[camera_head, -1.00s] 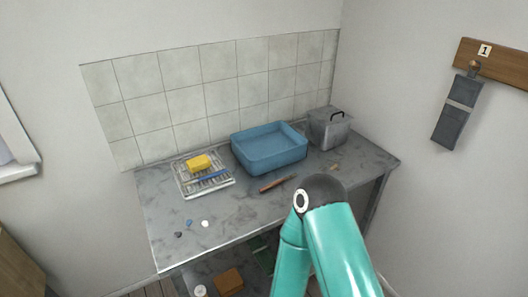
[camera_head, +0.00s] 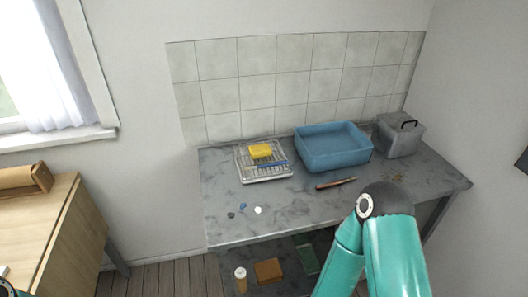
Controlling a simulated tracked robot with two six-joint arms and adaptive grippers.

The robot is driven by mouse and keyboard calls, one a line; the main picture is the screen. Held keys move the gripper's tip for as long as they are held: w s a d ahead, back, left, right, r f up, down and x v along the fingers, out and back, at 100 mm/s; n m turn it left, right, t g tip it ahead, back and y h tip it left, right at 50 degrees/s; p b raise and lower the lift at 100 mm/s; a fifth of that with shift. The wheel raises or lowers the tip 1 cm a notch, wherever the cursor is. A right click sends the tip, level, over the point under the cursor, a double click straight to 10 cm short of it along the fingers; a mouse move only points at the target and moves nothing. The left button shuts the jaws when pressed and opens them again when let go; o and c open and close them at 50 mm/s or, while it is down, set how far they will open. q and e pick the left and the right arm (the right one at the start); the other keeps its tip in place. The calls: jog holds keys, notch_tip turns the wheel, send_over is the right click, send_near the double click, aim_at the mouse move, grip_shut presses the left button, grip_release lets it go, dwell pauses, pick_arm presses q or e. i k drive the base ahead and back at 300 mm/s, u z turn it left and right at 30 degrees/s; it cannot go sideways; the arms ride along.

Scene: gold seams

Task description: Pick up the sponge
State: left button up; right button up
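A yellow sponge (camera_head: 260,151) lies on a white wire drying rack (camera_head: 247,173) at the back left of the grey worktop (camera_head: 310,206). A blue stick-like tool (camera_head: 272,164) lies on the rack just in front of the sponge. A teal arm of mine rises at the lower right, in front of the worktop, with its dark joint near the worktop's front edge. Neither gripper shows in the view. Nothing touches the sponge from above.
A blue basin (camera_head: 333,148) and a grey lidded box (camera_head: 400,136) stand right of the rack. A brown-handled tool (camera_head: 336,184) and several pebble-like bits (camera_head: 258,210) lie on the worktop. A lower shelf holds a brown block (camera_head: 268,271) and a jar (camera_head: 240,279). A wooden desk (camera_head: 55,235) stands left.

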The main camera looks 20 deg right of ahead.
aim_at(262, 150)
jog(key=z, duration=1.25)
jog(key=i, duration=0.1)
jog(key=u, duration=2.9)
jog(key=k, duration=2.1)
jog(key=z, duration=0.75)
jog(key=i, duration=1.05)
